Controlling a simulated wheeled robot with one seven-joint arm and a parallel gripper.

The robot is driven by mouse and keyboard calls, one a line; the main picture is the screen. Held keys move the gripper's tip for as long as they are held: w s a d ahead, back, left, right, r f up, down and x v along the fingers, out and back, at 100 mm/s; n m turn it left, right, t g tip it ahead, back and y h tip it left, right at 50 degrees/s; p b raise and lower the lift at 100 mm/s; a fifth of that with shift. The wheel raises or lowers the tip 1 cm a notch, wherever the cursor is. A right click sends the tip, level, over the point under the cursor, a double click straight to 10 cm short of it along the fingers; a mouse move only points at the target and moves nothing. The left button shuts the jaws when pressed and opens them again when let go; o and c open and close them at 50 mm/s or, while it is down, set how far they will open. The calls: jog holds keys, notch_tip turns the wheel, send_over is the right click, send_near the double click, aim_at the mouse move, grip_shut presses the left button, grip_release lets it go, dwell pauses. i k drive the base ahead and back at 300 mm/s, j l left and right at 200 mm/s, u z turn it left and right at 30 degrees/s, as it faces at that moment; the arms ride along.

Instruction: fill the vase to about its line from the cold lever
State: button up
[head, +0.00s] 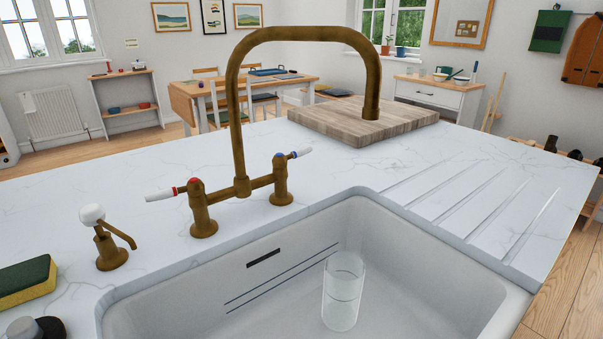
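A clear glass vase (344,292) stands upright in the white sink (270,290), right of the basin's middle. A thin line runs around the vase a little above its mid-height; I cannot tell whether any water is inside. A brass tap (240,130) arches over the sink from the counter behind, its spout end pointing down, with no stream visible. The cold lever (299,154), white with a blue band, is on the tap's right valve and points right. My gripper is not in view.
A brass soap pump (108,243) and a yellow-green sponge (27,280) are on the counter at left, with a dark knob-like object (36,328) below. A wooden board (320,122) lies behind the spout. The grooved drainer (480,195) at right is clear.

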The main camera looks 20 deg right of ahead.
aim_at(280, 160)
jog(key=i+l+u, duration=0.1)
jog(key=l, duration=0.7)
jog(key=i+l+u, duration=0.1)
jog(key=l, duration=0.75)
jog(key=j+u, duration=0.2)
jog(key=j, duration=0.25)
jog(key=l+z, duration=0.2)
jog(key=l, duration=0.3)
